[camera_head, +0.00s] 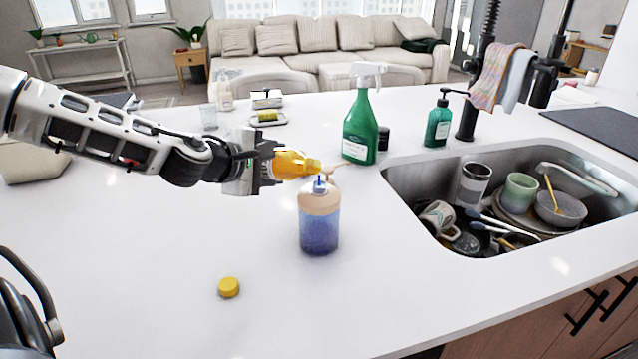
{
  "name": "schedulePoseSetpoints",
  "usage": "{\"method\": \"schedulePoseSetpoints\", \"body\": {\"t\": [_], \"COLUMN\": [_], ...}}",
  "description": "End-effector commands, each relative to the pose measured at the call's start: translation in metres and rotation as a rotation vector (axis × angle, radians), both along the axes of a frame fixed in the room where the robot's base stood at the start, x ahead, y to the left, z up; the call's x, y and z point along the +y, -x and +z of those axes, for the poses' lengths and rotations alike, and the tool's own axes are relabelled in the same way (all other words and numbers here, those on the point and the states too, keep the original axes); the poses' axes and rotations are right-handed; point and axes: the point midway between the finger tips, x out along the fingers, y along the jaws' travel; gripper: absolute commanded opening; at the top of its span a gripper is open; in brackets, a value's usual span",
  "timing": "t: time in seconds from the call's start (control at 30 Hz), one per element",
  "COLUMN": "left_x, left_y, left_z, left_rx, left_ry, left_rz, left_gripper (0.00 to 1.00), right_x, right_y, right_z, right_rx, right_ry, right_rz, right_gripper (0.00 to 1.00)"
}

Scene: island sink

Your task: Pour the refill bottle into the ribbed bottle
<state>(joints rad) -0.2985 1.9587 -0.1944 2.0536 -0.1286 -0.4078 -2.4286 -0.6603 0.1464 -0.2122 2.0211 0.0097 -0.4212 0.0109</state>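The refill bottle (293,165) is yellow-orange and lies nearly horizontal in the air, its neck pointing right. My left gripper (266,163) is shut around its body from the left. The ribbed bottle (319,218) stands upright on the counter, peach above and blue-purple below. The refill bottle's mouth is just above the top of the ribbed bottle, where a small blue piece shows; I cannot tell whether this is liquid or part of the bottle. A yellow cap (228,287) lies on the counter in front. My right gripper is not in view.
A green spray bottle (361,125) and a dark jar (383,138) stand behind the ribbed bottle. A green pump bottle (438,124) stands by the sink (408,180), which holds dishes. A sponge on a dish (267,119) is farther back. The front counter is mostly clear.

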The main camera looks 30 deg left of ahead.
Motion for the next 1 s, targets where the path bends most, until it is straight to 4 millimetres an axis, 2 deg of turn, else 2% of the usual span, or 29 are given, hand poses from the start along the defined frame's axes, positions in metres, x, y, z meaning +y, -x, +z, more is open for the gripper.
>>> {"method": "schedulePoseSetpoints", "body": {"t": [1.0], "left_x": [0.0004], "left_y": [-0.0001], "left_z": [0.0042], "left_rx": [0.002], "left_ry": [-0.035], "left_rz": [-0.001], "left_gripper": [0.25], "right_x": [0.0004], "right_y": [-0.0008], "right_z": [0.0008], "right_rx": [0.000], "right_ry": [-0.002], "right_rz": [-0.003], "right_gripper": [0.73]}}
